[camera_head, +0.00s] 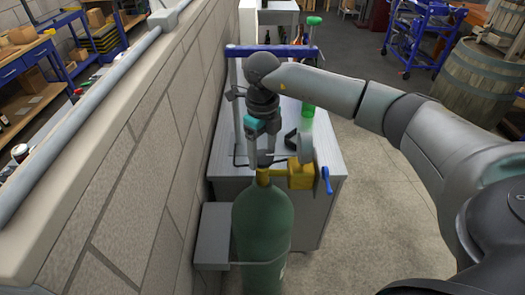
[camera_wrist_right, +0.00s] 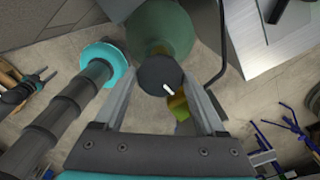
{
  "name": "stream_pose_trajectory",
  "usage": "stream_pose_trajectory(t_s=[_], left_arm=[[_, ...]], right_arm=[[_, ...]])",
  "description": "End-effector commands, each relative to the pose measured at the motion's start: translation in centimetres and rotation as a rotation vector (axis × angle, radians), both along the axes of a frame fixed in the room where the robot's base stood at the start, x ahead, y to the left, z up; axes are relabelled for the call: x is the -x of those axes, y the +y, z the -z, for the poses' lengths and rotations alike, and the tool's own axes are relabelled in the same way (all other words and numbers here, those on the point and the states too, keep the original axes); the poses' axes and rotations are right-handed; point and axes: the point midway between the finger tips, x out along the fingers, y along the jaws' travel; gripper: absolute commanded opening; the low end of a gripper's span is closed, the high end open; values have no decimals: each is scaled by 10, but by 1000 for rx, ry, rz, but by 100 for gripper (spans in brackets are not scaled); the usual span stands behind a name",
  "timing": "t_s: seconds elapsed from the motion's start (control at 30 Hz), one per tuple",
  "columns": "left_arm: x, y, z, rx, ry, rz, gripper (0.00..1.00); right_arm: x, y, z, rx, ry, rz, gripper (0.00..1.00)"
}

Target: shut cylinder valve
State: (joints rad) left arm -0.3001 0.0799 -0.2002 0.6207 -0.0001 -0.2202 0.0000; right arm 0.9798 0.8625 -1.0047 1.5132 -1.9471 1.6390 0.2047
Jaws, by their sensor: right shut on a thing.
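The green gas cylinder (camera_head: 262,225) stands upright beside the wall, with a brass-yellow neck. In the right wrist view its green shoulder (camera_wrist_right: 165,25) shows behind the valve. The valve's dark round handwheel (camera_wrist_right: 160,75), with a white mark on its top, sits between the fingers of my right gripper (camera_wrist_right: 160,85). My right gripper (camera_head: 262,158) comes from above, pointing down over the cylinder top, and is shut on the handwheel. In the head view, the gripper hides the handwheel. My left gripper is not in view.
The block wall (camera_head: 130,165) closes off the left. Floor (camera_head: 385,190) is open to the right.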

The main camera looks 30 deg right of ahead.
Motion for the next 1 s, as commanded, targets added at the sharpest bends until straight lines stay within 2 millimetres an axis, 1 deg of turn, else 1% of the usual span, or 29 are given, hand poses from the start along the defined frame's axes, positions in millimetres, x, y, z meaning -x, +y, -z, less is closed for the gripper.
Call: stream_pose_trajectory(t_s=[0.03, 0.3, 0.77, 0.8, 0.9, 1.0], left_arm=[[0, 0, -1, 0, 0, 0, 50], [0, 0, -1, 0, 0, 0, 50], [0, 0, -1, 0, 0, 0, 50], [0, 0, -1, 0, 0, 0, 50], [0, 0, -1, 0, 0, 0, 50], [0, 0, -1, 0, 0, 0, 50]], right_arm=[[-2, -1, -3, 2, -6, 23, 17], [-2, -1, -3, 1, -7, 97, 17], [-2, -1, -3, 0, -7, 111, 17], [-2, -1, -3, 0, -7, 111, 75], [-2, -1, -2, 0, -6, 110, 84], [-1, -1, -2, 0, -4, 108, 84]])
